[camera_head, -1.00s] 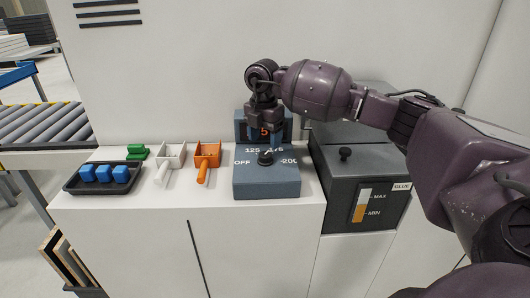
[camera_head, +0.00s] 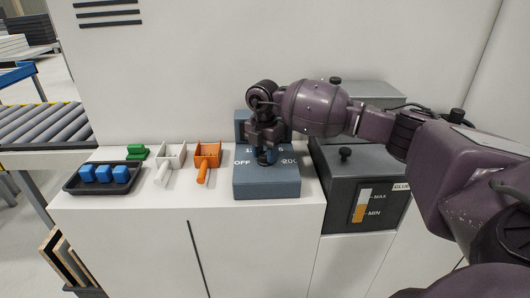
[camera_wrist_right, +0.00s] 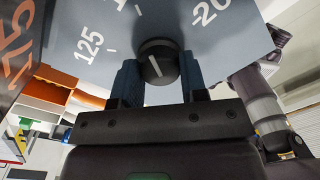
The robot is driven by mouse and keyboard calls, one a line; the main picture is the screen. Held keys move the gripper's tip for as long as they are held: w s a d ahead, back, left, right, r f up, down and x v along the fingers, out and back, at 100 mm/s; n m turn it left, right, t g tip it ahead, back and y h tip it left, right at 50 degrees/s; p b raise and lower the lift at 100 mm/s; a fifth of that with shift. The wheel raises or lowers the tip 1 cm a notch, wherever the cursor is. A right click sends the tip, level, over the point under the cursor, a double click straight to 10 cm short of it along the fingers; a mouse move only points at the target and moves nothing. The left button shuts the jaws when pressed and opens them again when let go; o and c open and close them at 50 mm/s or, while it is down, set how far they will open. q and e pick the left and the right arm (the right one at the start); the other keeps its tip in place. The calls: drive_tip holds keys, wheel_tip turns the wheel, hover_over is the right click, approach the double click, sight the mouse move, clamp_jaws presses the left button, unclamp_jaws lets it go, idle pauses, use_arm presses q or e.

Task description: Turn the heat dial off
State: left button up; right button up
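The heat dial is a black round knob with a white pointer line, on top of a blue-grey control box (camera_head: 266,185). In the right wrist view the dial (camera_wrist_right: 158,62) sits between the two blue fingers of my right gripper (camera_wrist_right: 160,75). The fingers stand apart, one on each side of it; whether they touch it I cannot tell. In the head view my right gripper (camera_head: 266,148) points down over the box and covers most of the dial and some markings. "OFF" shows to the left and "200" to the right. My left gripper is not in view.
A dark glue unit (camera_head: 355,190) with a black knob stands right of the box. To the left are an orange scoop (camera_head: 206,160), a white scoop (camera_head: 170,160), a green piece (camera_head: 138,152) and a dark tray (camera_head: 75,186) with blue blocks. The counter in front is clear.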

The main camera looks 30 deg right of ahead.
drive_tip(key=shift+c, duration=0.9)
